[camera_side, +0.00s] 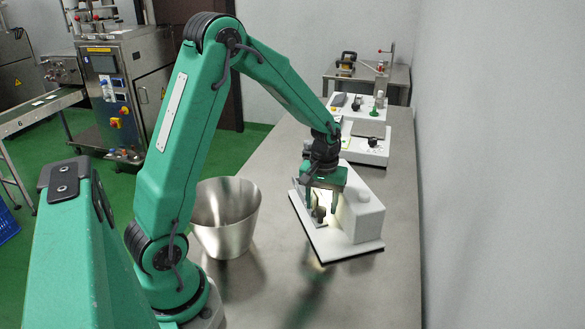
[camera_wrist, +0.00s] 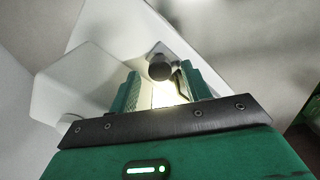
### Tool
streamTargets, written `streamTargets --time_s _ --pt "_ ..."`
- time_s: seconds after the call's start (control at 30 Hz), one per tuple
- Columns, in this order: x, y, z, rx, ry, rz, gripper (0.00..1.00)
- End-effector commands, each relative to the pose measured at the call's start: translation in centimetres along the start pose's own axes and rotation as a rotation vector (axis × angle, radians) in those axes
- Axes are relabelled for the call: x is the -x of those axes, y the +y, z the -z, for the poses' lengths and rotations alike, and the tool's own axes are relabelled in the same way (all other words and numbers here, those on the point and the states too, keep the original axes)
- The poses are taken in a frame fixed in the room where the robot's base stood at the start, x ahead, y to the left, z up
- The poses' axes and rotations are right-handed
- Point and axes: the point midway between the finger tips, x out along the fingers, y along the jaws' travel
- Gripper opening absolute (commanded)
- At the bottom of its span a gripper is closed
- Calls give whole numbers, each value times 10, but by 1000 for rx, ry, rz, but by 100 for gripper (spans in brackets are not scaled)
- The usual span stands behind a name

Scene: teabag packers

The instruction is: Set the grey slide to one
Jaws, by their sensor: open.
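A white device (camera_side: 350,238) with a raised block stands on the steel table, below my gripper (camera_side: 321,207). A dark grey round knob (camera_side: 319,214) shows low between my fingers in the side view; I take it for the grip of the grey slide. In the wrist view the knob (camera_wrist: 160,68) lies between the tips of my gripper (camera_wrist: 161,82) or just beyond them. My fingers are open, one on each side, and no contact is seen. A lit patch shows on the device beneath. I cannot read any marks or numbers, so the slide's setting is unclear.
A steel bucket (camera_side: 226,245) stands to the left of the device. More white devices (camera_side: 362,143) stand behind it on the table (camera_side: 390,285). The wall (camera_side: 500,170) runs along the right. The front of the table is bare.

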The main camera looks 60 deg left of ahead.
Motion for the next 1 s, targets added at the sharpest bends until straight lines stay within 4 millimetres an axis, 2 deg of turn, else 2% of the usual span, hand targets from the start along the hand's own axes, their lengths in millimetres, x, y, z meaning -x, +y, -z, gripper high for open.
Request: streamTargets --time_s 0.13,0.43,0.67,0.7,1.0 --pt "-8 0 0 0 -2 1 48" --pt "-9 0 0 0 0 0 48" --pt "-9 0 0 0 0 0 3" --pt "-9 0 0 0 0 0 0" --pt "-8 7 -8 -2 1 0 0"
